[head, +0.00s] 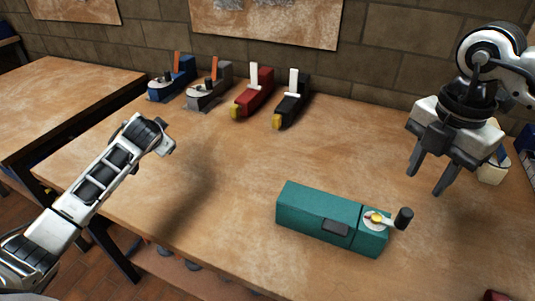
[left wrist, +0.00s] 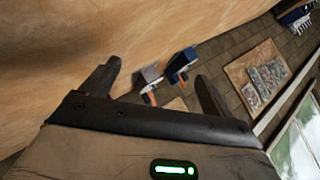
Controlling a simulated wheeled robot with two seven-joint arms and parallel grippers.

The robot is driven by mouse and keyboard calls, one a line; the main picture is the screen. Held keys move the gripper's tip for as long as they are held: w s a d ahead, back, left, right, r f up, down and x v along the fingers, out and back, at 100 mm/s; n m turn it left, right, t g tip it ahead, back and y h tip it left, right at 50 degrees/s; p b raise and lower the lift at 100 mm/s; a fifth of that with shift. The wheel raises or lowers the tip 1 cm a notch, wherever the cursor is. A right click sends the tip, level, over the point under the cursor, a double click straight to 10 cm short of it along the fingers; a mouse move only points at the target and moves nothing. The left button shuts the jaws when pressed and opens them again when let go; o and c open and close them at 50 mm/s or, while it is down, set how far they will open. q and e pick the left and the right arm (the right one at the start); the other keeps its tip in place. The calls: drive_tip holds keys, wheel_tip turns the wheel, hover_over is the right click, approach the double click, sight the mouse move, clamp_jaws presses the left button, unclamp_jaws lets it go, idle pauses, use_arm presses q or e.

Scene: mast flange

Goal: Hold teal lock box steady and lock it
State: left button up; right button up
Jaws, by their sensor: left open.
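The teal lock box (head: 312,212) lies on the wooden table at the front, right of centre. A yellow and white dial (head: 375,218) sits on its right end, with a crank that ends in a black knob (head: 404,217). My right gripper (head: 428,180) is open and empty, above and to the right of the box, apart from it. My left arm's end is over the left part of the table, well away from the box. My left gripper (left wrist: 157,82) shows in the left wrist view with its fingers apart and nothing between them. The lock box is not in that view.
Along the back stand a blue device (head: 172,78), a grey device (head: 210,86), a red device (head: 254,92) and a black device (head: 291,104). A brick wall (head: 385,60) is behind them. The table (head: 230,160) is clear between them and the box.

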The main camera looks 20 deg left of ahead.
use_arm(q)
drive_tip(key=w+d+r+m+h, duration=0.2)
drive_tip(key=w+d+h, duration=0.1)
drive_tip(key=d, duration=0.5)
drive_tip(key=w+d+r+m+g+h, duration=0.1)
drive_tip(key=w+d+r+h, duration=0.15)
drive_tip(key=d, duration=0.55)
drive_tip(key=w+d+r+m+h, duration=0.1)
drive_tip(key=w+d+m+h, duration=0.15)
drive_tip(key=d, duration=0.55)
drive_tip(key=m+g, duration=0.7)
drive_tip(key=m, duration=0.4)
approach(318, 215)
drive_tip(key=w+r, duration=0.1)
drive_tip(key=w, duration=0.2)
drive_tip(key=f, duration=1.5)
drive_tip(key=shift+w+a+f, duration=0.1)
drive_tip(key=shift+w+f, duration=0.1)
drive_tip(key=shift+w, duration=0.05)
